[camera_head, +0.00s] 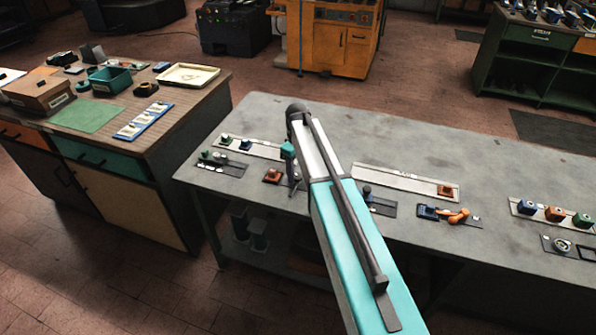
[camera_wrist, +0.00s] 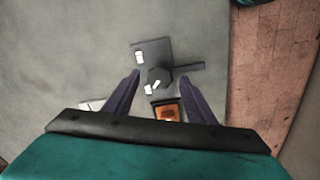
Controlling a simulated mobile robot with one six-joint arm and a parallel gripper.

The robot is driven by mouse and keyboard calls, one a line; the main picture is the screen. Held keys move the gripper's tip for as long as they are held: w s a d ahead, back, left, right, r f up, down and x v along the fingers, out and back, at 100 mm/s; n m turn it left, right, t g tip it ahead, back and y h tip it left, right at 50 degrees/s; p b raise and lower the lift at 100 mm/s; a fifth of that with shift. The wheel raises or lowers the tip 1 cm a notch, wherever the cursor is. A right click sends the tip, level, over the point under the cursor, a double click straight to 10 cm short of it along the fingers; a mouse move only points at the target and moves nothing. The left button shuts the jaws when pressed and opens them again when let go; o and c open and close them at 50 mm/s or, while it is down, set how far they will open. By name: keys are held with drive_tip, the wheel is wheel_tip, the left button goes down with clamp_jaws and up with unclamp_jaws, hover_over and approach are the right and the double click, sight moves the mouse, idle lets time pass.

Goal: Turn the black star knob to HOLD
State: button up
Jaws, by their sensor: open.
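The black star knob (camera_wrist: 158,79) shows in the wrist view on a dark plate (camera_wrist: 150,50), with a pale mark on its face. White labels lie on the plate, too small to read, so I cannot tell which one is HOLD. My gripper (camera_wrist: 160,76) is open and empty, its dark fingers at the left and right of the knob in the picture. I cannot tell how far above the knob the tips are. In the head view my own arm hides the knob.
An orange-red control (camera_wrist: 168,112) sits close to the knob's plate; a red-brown one (camera_head: 272,176) shows left of my arm. The grey bench (camera_head: 330,115) carries several other control panels along its front. A wooden table (camera_head: 185,110) with trays stands left.

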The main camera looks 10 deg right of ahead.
drive_tip(key=shift+f, duration=0.5)
drive_tip(key=shift+c, duration=0.2)
clamp_jaws()
